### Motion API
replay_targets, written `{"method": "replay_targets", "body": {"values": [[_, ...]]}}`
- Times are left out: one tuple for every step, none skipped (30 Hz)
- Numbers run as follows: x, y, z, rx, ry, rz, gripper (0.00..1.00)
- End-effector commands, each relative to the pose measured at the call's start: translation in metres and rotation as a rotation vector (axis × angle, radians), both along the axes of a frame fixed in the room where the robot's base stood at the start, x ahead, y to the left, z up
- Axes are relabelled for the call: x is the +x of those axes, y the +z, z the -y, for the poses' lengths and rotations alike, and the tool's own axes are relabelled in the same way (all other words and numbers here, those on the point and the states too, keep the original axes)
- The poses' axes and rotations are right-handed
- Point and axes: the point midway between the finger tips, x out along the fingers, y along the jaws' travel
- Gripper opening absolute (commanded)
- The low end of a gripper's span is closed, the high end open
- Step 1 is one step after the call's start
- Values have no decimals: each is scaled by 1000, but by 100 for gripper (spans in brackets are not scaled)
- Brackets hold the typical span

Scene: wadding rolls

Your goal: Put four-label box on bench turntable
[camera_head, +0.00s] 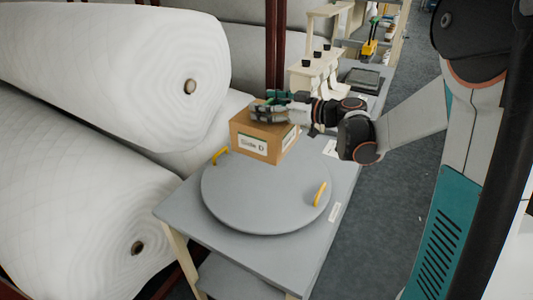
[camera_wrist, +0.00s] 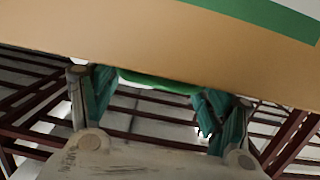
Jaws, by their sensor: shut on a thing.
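The four-label box (camera_head: 257,144) is a brown cardboard cube with a white label reading "Side D" on its front face and another label on its right face. My gripper (camera_head: 268,108) is shut on the box at its top. The box is at the back of the round grey bench turntable (camera_head: 255,205), which has two yellow handles. I cannot tell whether the box touches the turntable or hangs just above it.
The turntable sits on a grey bench (camera_head: 185,208). Large white wadding rolls (camera_head: 110,75) lie close on the left. Behind are a wooden stand with black-topped pegs (camera_head: 316,75) and a dark flat device (camera_head: 364,79). The front of the turntable is clear.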

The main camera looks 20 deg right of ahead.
Motion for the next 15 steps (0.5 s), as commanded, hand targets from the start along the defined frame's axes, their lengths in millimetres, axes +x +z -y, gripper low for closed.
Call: {"method": "replay_targets", "body": {"values": [[1, -16, 0, 1, 0, 0, 12], [1, -23, 0, 1, 0, 0, 12], [0, -33, 0, 1, 0, 0, 12], [1, -40, 0, 1, 0, 0, 12], [1, -47, 0, 1, 0, 0, 12], [0, -56, 0, 1, 0, 0, 12], [1, -62, 0, 1, 0, 0, 12], [1, -69, 0, 1, -1, 0, 12], [0, -76, 0, 1, -1, 0, 12], [1, -80, 0, 1, -1, 0, 12], [0, -84, 0, 1, -1, 0, 12], [0, -89, 0, 1, -1, 0, 12], [0, -91, 0, 1, -1, 0, 12], [0, -93, 0, 1, -1, 0, 12], [0, -95, 0, 1, -1, 0, 12]]}}
